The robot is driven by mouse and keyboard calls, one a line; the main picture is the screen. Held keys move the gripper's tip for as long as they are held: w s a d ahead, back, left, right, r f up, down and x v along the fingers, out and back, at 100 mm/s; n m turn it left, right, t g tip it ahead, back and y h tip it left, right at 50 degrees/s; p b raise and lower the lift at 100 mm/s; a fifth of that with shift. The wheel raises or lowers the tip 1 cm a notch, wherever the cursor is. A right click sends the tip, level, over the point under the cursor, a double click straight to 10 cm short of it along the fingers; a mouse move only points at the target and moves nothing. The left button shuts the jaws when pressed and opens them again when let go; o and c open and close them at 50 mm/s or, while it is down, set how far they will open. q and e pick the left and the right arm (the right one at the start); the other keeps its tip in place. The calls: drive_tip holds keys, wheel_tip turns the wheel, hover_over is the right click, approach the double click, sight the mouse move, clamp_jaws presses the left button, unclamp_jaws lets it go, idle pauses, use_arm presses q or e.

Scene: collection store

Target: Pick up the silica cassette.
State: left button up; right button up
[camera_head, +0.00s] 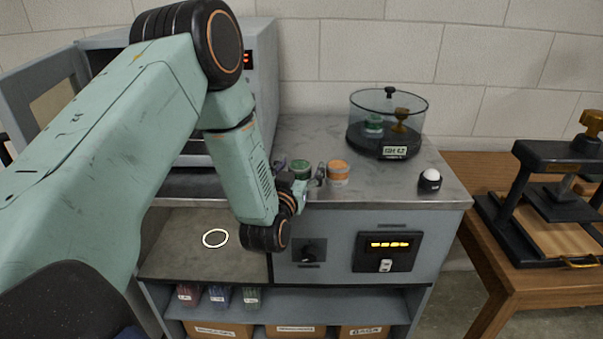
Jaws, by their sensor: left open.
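Two small round canisters stand upright on the grey metal worktop: a green one (300,166) and an orange one (338,170) with a pale band. Either could be the silica cassette; I cannot tell which by a label. My left gripper (301,176) is open at the green canister, with dark finger parts showing on either side of it. The right finger lies in the gap between the two canisters. I cannot tell whether the fingers touch the green one. Another green canister (374,124) sits inside a clear round chamber (388,112). My right gripper is not in view.
The chamber has a dark base with a display. A white-domed button (430,178) stands at the worktop's right. An open grey cabinet (262,80) stands behind my left arm. A black press (556,190) stands on a wooden table.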

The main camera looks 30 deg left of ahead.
use_arm(q)
drive_tip(key=shift+w+a+f, duration=0.15)
drive_tip(key=shift+a+f, duration=0.05)
drive_tip(key=shift+a, duration=0.15)
drive_tip(key=shift+c, duration=0.5)
drive_tip(key=shift+d+r, duration=0.25)
drive_tip(key=shift+d, duration=0.1)
drive_tip(key=c, duration=0.4)
drive_tip(key=shift+a+f, duration=0.15)
drive_tip(key=shift+a, duration=0.05)
drive_tip(key=c, duration=0.5)
drive_tip(key=shift+d, duration=0.15)
drive_tip(key=c, duration=0.3)
